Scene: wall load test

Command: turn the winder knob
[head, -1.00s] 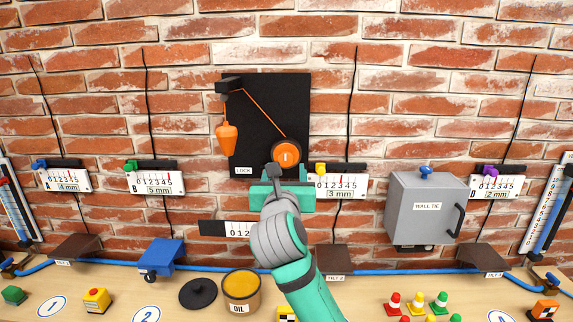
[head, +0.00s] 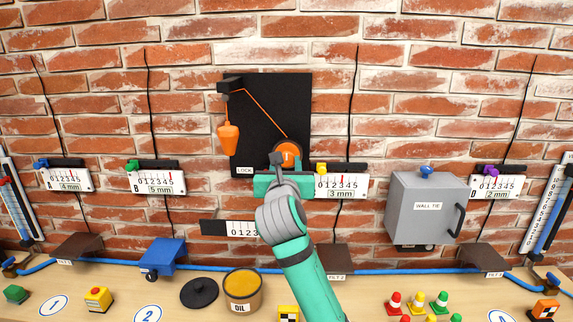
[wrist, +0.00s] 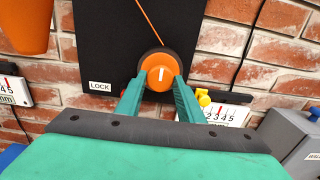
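The winder knob (head: 289,153) is a round orange cap with a white mark on a dark base, low on the black wall panel (head: 262,110). In the wrist view the knob (wrist: 158,73) lies between the tips of my gripper (wrist: 159,80), with its white mark upright. The two green fingers are apart, one at each side of the knob's lower half. I cannot tell whether they touch it. In the head view my gripper (head: 279,162) covers the knob's lower left. An orange cord (head: 262,112) runs from the knob to a bracket, where an orange plumb weight (head: 228,137) hangs.
A LOCK label (head: 244,171) is left of the knob. A yellow-tabbed 3 mm gauge (head: 341,186) is close on the right. A grey wall-tie box (head: 426,207) stands out farther right. The bench below holds an oil tin (head: 242,303) and cones (head: 416,303).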

